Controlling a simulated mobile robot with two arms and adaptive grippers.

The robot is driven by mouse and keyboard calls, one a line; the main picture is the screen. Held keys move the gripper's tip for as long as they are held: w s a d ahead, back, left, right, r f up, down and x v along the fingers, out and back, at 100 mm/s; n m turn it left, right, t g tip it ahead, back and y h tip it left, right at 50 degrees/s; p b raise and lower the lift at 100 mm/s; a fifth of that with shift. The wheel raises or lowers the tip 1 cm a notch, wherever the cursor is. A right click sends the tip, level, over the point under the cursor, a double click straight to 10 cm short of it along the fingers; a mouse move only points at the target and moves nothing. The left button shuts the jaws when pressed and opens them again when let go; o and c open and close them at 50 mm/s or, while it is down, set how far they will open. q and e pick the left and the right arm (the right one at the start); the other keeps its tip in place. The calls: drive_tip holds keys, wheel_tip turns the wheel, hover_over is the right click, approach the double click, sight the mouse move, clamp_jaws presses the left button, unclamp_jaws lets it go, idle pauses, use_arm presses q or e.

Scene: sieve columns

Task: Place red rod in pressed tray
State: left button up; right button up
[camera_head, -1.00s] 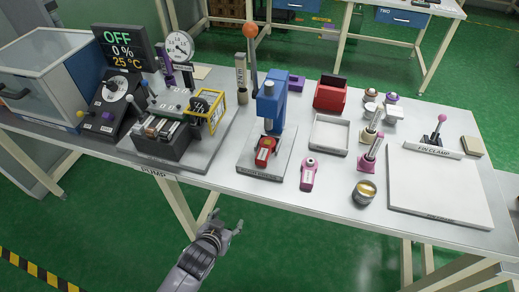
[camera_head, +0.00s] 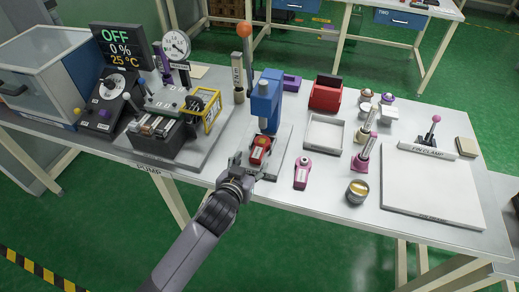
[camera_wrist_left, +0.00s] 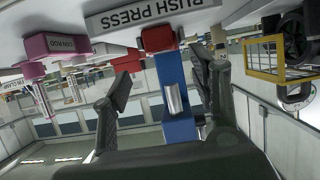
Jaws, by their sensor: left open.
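The red rod (camera_head: 260,150) sits on the grey base of the blue bush press (camera_head: 266,103), under its head. In the left wrist view, the red rod (camera_wrist_left: 158,38) shows at the top, just beyond the fingers and behind the press label (camera_wrist_left: 152,14). My left gripper (camera_head: 245,166) is open at the front edge of the press base, close to the near end of the red rod. Its spread fingers (camera_wrist_left: 163,78) also show in the wrist view, with nothing between them. A shallow grey tray (camera_head: 324,147), apparently empty, lies right of the press; its label is not readable. My right gripper is not in view.
A pink rod (camera_head: 301,174) lies right of the press base. A metal cup (camera_head: 357,191) and upright pins (camera_head: 364,154) stand farther right. The pump rig (camera_head: 160,136) with a yellow frame (camera_head: 207,112) stands left. The white pin clamp plate (camera_head: 430,188) is bare.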

sight(257, 152)
use_arm(q)
drive_tip(key=shift+x, duration=3.7)
drive_tip(key=shift+a, duration=0.1)
drive_tip(key=shift+c, duration=0.5)
drive_tip(key=shift+p, duration=0.3)
clamp_jaws()
